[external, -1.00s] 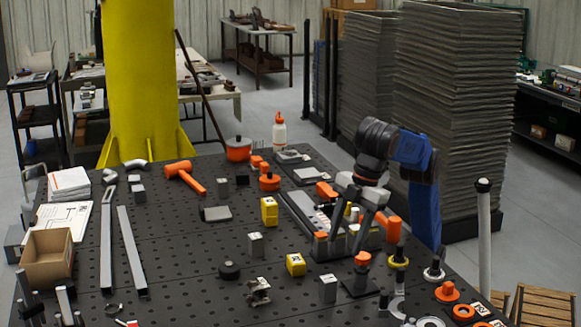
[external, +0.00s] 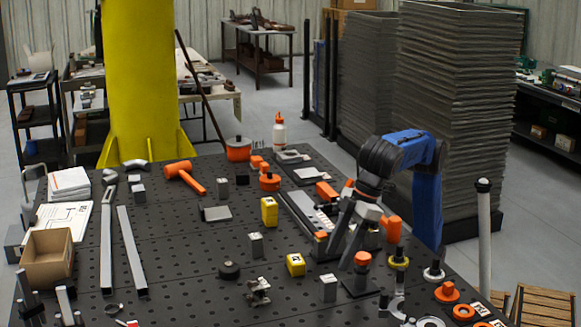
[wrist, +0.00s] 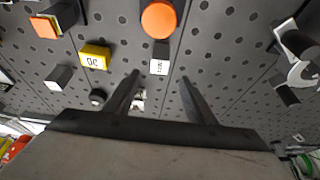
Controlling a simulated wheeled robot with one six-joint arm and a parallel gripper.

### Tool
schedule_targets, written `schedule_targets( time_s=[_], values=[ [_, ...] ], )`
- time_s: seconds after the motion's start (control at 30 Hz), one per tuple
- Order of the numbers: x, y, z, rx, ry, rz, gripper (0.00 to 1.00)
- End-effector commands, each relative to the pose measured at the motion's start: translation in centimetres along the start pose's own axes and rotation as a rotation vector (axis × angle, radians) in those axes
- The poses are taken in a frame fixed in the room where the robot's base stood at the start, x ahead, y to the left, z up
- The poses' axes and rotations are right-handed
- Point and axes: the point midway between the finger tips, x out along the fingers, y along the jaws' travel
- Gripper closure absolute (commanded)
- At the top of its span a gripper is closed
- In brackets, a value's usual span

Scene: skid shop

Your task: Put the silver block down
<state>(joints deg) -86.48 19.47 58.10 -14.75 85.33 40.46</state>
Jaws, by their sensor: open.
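A small silver block (external: 328,288) with a printed label stands upright on the dark perforated table, near its front. In the wrist view this block (wrist: 159,62) shows just past the fingertips, roughly in line with the gap between them. My gripper (external: 334,262) points down with its fingers apart and nothing held. It appears above and slightly behind the block. The open gripper (wrist: 160,78) also shows in the wrist view. A second labelled silver block (external: 256,245) stands farther left, also on the table.
Rings and posts crowd the right edge. Bare table lies left of the knob.

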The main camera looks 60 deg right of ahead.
Motion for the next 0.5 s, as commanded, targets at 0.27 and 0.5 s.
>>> schedule_targets(
  time_s=[0.27,0.5],
  values=[
    [3.4,0.0,0.0,0.000,-0.001,0.001,0.50],
    [5.1,0.1,0.3,-0.001,-0.002,0.001,0.50]
  ],
)
